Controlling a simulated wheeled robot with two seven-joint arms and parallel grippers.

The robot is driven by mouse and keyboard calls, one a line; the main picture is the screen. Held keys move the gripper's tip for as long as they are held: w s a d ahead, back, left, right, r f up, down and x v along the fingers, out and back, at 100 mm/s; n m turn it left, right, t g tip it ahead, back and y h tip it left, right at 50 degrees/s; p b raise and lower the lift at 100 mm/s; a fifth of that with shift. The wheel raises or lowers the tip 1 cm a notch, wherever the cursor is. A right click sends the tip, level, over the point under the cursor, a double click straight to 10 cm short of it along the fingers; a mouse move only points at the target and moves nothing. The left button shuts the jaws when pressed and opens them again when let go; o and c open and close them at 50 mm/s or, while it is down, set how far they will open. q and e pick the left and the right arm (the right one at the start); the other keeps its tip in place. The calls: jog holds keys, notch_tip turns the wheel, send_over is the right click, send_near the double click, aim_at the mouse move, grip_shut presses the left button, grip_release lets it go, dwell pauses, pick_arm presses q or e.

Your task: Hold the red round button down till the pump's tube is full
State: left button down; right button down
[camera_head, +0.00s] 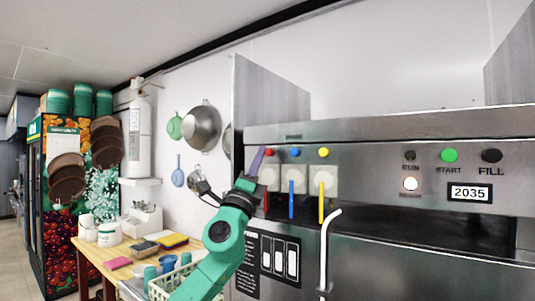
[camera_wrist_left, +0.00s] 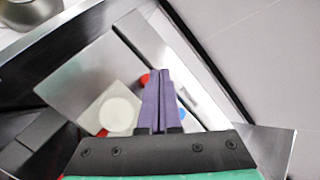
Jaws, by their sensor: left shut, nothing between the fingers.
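The red round button (camera_head: 269,152) is on the steel front panel, leftmost in a row with a blue and a yellow one. Part of it shows in the left wrist view (camera_wrist_left: 145,79), just left of my fingertips. My left gripper (camera_head: 258,152) has its purple fingers shut and empty, and its tips are right beside the red button. I cannot tell whether they touch or press it. Below the buttons are white square units with thin vertical strips. The red strip (camera_head: 266,201), perhaps the pump's tube, is partly hidden by my gripper; its fill level is not clear. My right gripper is not in view.
The blue button (camera_head: 295,152) and yellow button (camera_head: 323,152) are close to the right. A white bent pipe (camera_head: 326,250) stands in front of the panel. A steel side wall (camera_head: 268,95) rises behind my gripper. A cluttered wooden table (camera_head: 93,252) is at left.

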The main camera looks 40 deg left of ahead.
pick_arm(q)
jog(key=shift+w, duration=0.1)
dwell(0.3)
jog(key=shift+w, duration=0.4)
jog(key=shift+w, duration=0.4)
dwell(0.6)
jog(key=shift+s, duration=0.1)
dwell(0.3)
jog(key=shift+s, duration=0.75)
